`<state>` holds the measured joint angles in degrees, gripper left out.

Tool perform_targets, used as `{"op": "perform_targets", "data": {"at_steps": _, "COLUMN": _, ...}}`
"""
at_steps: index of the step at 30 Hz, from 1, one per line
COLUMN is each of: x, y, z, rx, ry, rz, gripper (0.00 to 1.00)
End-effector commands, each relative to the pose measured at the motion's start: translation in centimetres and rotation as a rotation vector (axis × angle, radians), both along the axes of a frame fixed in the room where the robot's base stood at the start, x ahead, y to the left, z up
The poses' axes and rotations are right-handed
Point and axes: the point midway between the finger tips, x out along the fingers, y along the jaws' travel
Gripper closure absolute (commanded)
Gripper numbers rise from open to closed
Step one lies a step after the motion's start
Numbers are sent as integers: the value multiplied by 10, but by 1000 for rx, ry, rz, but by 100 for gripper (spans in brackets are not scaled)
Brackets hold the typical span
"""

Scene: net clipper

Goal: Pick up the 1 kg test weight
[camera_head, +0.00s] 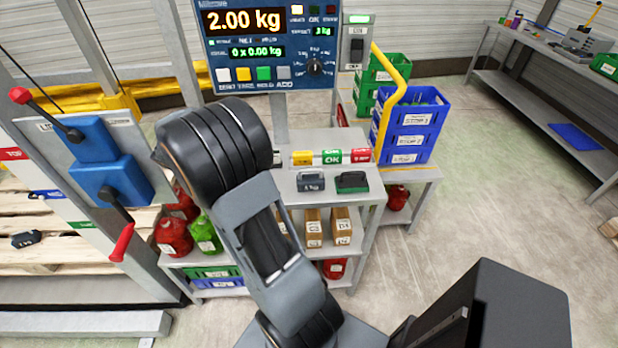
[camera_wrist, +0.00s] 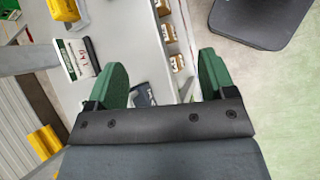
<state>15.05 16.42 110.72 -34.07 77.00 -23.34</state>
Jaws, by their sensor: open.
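A dark grey weight (camera_head: 311,181) with a pale label, which seems to read 1 kg, sits on the grey bench top in the head view. A dark green block (camera_head: 352,182) sits just right of it. In the wrist view my gripper (camera_wrist: 164,80) is open, its two green fingers apart. A dark grey piece with pale marks, likely the weight (camera_wrist: 143,95), shows low between the fingers, next to the left one and partly hidden by the gripper. I see no contact with it. In the head view my arm hides most of the gripper.
A scale display (camera_head: 245,20) reading 2.00 kg stands above the bench (camera_head: 290,190). Blue crates (camera_head: 411,125) and a yellow bar (camera_head: 392,95) stand to the right. Boxes (camera_head: 313,228) fill the shelf below.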

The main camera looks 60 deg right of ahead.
Motion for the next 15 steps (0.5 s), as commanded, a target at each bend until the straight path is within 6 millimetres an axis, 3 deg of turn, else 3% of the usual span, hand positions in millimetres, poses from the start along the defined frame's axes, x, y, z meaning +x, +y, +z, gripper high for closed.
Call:
{"op": "perform_targets", "data": {"at_steps": 1, "x": 4, "y": -20, "z": -5, "rx": -19, "ry": 98, "rz": 13, "gripper": 23}}
{"op": "perform_targets", "data": {"at_steps": 6, "x": 10, "y": -74, "z": -25, "rx": -67, "ry": 363, "rz": 61, "gripper": 23}}
{"op": "perform_targets", "data": {"at_steps": 9, "x": 10, "y": -93, "z": -34, "rx": -80, "ry": 463, "rz": 76, "gripper": 23}}
{"op": "perform_targets", "data": {"at_steps": 15, "x": 7, "y": -113, "z": -45, "rx": -90, "ry": 561, "rz": 88, "gripper": 23}}
